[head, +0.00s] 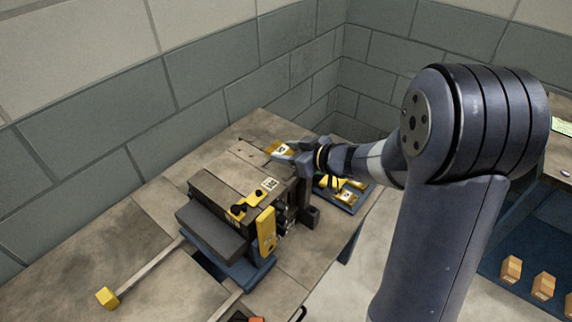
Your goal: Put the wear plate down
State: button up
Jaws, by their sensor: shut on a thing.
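My gripper (295,154) reaches in from the right, above the far part of the bench. It is shut on a wear plate (280,149), a golden-brown plate with a white label that shows just left of the fingers. The fingers partly hide the plate, and I cannot tell whether its underside touches anything. A blue tray (347,208) lies to the right, below my wrist, with several similar yellow-brown labelled plates (348,194) in it. My arm covers part of that tray.
A dark, block-shaped mould assembly (228,198) with yellow parts stands on the wooden bench (140,238), just nearer than my gripper. A rod with a yellow end block (107,297) lies at front left. Block walls close in behind. Orange-brown boxes (511,268) sit at lower right.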

aim_at(288, 170)
jog(key=shift+f+b, duration=0.35)
jog(key=shift+f, duration=1.5)
jog(key=shift+f, duration=0.1)
jog(key=shift+f, duration=0.15)
jog(key=o, duration=1.4)
jog(key=shift+o, duration=0.2)
jog(key=shift+r, duration=0.35)
jog(key=v, duration=1.2)
jog(key=shift+f+p, duration=0.2)
jog(key=shift+p, duration=0.1)
